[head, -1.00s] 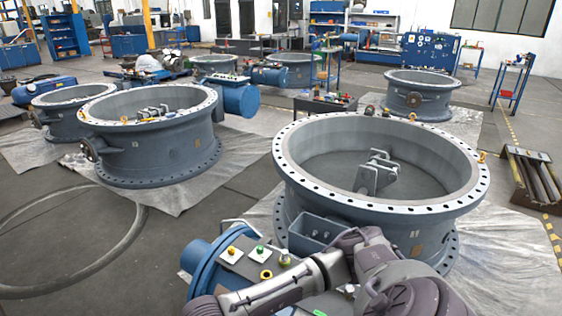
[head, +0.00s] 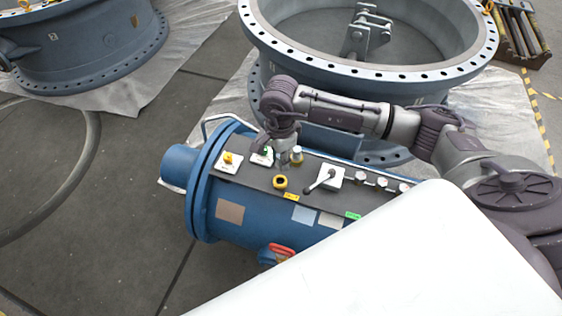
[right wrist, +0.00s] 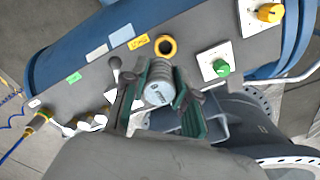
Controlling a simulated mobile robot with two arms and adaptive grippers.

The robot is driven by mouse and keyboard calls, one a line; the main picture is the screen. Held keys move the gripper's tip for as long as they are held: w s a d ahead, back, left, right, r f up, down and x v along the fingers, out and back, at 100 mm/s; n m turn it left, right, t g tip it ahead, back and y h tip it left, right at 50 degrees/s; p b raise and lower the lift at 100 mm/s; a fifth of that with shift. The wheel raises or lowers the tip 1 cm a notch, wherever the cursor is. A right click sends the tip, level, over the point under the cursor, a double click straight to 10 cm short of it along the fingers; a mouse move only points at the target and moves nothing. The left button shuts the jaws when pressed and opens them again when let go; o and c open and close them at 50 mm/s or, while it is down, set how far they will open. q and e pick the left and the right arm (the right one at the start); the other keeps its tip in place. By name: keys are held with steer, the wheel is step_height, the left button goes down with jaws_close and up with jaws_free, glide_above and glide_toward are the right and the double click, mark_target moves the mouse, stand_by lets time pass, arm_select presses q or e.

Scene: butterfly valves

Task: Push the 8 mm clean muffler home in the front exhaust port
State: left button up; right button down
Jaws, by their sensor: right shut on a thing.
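In the right wrist view, my right gripper (right wrist: 160,85) has its green-padded fingers on both sides of a grey cylinder with lettering on its end, which I take for the muffler (right wrist: 157,93). In the head view, my right gripper (head: 285,152) is low over the dark top panel of the blue actuator (head: 255,215). The muffler (head: 297,155) shows there as a small pale cylinder with a brassy tint at the fingers. Its lower end and the port under it are hidden. A yellow ring (head: 280,182) sits beside it on the panel. My left gripper is not in view.
A red handle (head: 281,250) is on the actuator's side. A large flanged valve body (head: 365,70) rises behind my arm.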

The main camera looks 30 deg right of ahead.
steer(key=shift+w+d+f+m, duration=0.1)
steer(key=shift+w+f+m, duration=0.15)
steer(key=shift+m, duration=0.25)
steer(key=shift+w+d+f+m, duration=0.1)
steer(key=shift+w+m, duration=0.15)
steer(key=shift+m, duration=0.25)
steer(key=shift+w+f+b, duration=0.1)
steer(key=shift+b, duration=0.2)
steer(key=shift+f+b, duration=0.7)
steer(key=shift+f, duration=0.4)
step_height(320, 180, down, 4)
steer(key=shift+r+b, duration=0.25)
steer(key=shift+b, duration=0.85)
arm_select(q)
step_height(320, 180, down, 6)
steer(key=b, duration=0.1)
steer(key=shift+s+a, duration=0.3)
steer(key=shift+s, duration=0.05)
arm_select(e)
steer(key=shift+f, duration=0.65)
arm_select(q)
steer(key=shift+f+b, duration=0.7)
arm_select(e)
steer(key=shift+f, duration=0.2)
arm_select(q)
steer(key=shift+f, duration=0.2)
arm_select(e)
steer(key=shift+a+f, duration=0.1)
steer(key=shift+f, duration=0.05)
